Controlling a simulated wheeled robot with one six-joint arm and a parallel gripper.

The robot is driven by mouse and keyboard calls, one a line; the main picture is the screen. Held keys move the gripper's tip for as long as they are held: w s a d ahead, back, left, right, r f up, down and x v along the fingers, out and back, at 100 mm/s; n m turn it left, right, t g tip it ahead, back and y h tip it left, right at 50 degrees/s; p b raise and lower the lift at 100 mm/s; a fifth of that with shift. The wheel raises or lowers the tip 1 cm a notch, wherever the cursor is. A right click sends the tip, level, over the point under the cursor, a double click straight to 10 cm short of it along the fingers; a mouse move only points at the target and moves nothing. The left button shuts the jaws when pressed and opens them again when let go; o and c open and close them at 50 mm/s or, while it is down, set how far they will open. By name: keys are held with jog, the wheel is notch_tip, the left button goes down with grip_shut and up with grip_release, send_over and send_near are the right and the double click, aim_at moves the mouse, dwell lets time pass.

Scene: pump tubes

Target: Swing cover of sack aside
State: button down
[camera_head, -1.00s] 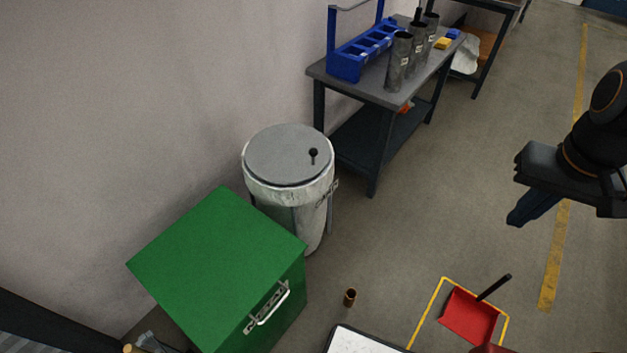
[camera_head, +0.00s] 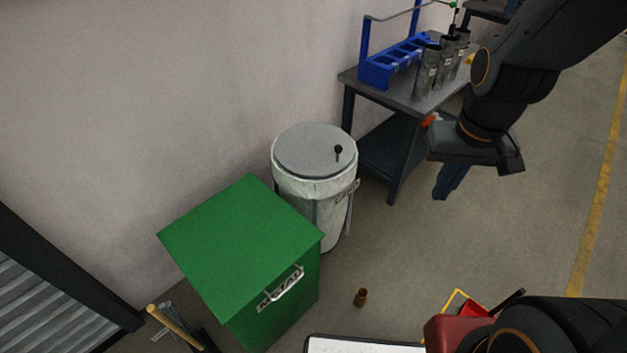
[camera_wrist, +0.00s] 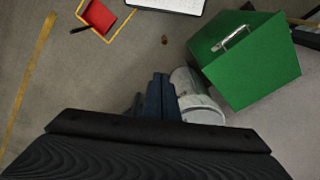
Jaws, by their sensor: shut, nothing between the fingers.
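The sack stand (camera_head: 327,212) is a pale sack in a round holder, standing by the wall in the head view. Its round grey cover (camera_head: 308,150) lies flat on top, with a black knob (camera_head: 338,151) near its right side. In the wrist view part of the sack stand (camera_wrist: 186,82) and the pale cover (camera_wrist: 203,112) show, partly hidden behind my gripper. My gripper (camera_head: 441,196) is to the right of the sack stand, above the floor and apart from the cover. Its dark fingers (camera_wrist: 160,80) are together, with nothing between them.
A green metal bin (camera_head: 240,245) stands just in front of the sack stand. A table (camera_head: 400,97) with a blue rack (camera_head: 390,68) and several grey tubes stands behind it. Floor to the right is open.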

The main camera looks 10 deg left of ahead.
jog(key=w+a+f+m+t+b, duration=0.1)
jog(key=w+f+m+t+b, duration=0.15)
jog(key=w+f+b, duration=0.35)
jog(key=w+a+f+m+t+b, duration=0.1)
jog(key=w+a+f+m+b, duration=0.15)
jog(key=w+f, duration=0.65)
jog(key=w+a+f+m+t+y+b, duration=0.2)
jog(key=w+a+f+m+y+b, duration=0.3)
jog(key=a+f, duration=0.5)
jog(key=w+f+b, duration=0.1)
jog(key=w+b, duration=0.1)
jog(key=shift+w+a+m+t+y+b, duration=0.2)
jog(key=shift+w+m+t+y+b, duration=0.1)
jog(key=shift+w+t+b, duration=0.1)
jog(key=shift+f, duration=0.1)
